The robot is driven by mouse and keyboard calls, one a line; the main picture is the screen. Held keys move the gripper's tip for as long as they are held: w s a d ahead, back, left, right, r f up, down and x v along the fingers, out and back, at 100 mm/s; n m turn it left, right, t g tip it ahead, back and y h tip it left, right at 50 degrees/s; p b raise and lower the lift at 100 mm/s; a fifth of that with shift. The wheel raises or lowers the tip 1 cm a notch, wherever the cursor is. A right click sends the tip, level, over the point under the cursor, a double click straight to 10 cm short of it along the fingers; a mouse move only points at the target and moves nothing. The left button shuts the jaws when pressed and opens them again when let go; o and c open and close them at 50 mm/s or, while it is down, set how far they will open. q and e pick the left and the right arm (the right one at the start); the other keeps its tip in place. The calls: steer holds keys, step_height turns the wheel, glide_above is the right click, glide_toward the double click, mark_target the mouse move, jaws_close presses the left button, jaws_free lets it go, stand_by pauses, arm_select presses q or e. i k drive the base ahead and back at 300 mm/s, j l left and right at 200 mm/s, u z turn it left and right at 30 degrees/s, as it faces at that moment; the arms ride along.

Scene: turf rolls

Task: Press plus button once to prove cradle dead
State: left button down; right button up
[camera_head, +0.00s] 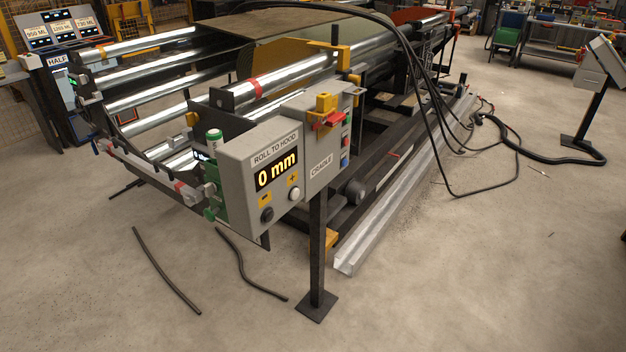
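A grey control box (250,160) labelled "ROLL TO HOOD" stands on a dark post at the front corner of the machine. Its display (276,172) reads "0 mm" in yellow. A yellow plus mark (293,179) sits below the display at right, with a pale round button (294,195) under it. A yellow minus mark (265,197) has a dark round button (267,214) under it. Beside it is a grey box labelled "CRADLE" (321,167), with a red handle or tag (331,119) on a yellow part at its top. Neither gripper shows.
The machine carries several shiny rollers (160,75). A metal channel (400,190) runs along its right side. Black cables (440,150) hang and spread on the floor at right. Loose dark strips (166,270) lie in front. The front floor is otherwise clear. A pedestal (590,110) stands at far right.

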mark_target(295, 193)
steer(key=i+l, duration=0.15)
steer(key=l, duration=0.15)
steer(key=i+l+u, duration=0.15)
steer(key=l, duration=0.15)
steer(key=i+l, duration=0.15)
steer(key=l, duration=0.15)
steer(key=i+l+u, duration=0.1)
steer(key=l, duration=0.2)
steer(key=i, duration=0.05)
